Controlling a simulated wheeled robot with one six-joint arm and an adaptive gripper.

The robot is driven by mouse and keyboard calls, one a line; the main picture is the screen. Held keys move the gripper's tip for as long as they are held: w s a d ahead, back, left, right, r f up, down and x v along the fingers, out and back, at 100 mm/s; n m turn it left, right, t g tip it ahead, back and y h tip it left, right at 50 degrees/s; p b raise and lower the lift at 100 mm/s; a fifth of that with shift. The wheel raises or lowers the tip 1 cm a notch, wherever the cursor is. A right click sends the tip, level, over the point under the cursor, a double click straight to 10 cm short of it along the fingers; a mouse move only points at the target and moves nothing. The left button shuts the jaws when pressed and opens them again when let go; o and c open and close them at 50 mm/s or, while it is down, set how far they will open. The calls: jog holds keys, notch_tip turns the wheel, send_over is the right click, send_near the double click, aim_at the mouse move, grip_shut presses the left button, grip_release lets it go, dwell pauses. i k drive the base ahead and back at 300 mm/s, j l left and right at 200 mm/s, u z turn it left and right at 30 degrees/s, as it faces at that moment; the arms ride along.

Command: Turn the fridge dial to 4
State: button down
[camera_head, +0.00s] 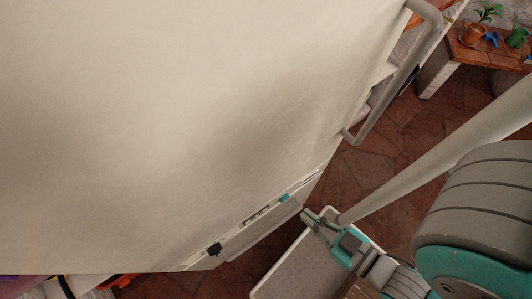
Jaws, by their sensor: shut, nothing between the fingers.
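The fridge is the large cream-white body (180,120) filling the left and middle of the head view. A narrow control strip (234,229) runs along its lower edge. A small black knob (214,249) sits on the strip's left part, and a small teal piece (284,198) sits on its right part. I cannot tell which is the dial, and no numbers or pointer can be read. My gripper (306,215) is shut and empty, just right of and below the strip's right part. I cannot tell whether it touches the fridge.
A long grey handle (401,80) stands out from the fridge's right side. A wooden bench (470,52) with potted plants (474,34) is at the top right. Reddish stone floor (400,120) is open between them. Some dark and orange items (122,281) lie at the bottom left.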

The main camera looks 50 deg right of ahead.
aim_at(215, 249)
jog(key=k+l+u, duration=0.3)
jog(key=l, duration=0.2)
jog(key=k+l+u, duration=0.35)
jog(key=k+l, duration=0.05)
jog(key=l, duration=0.05)
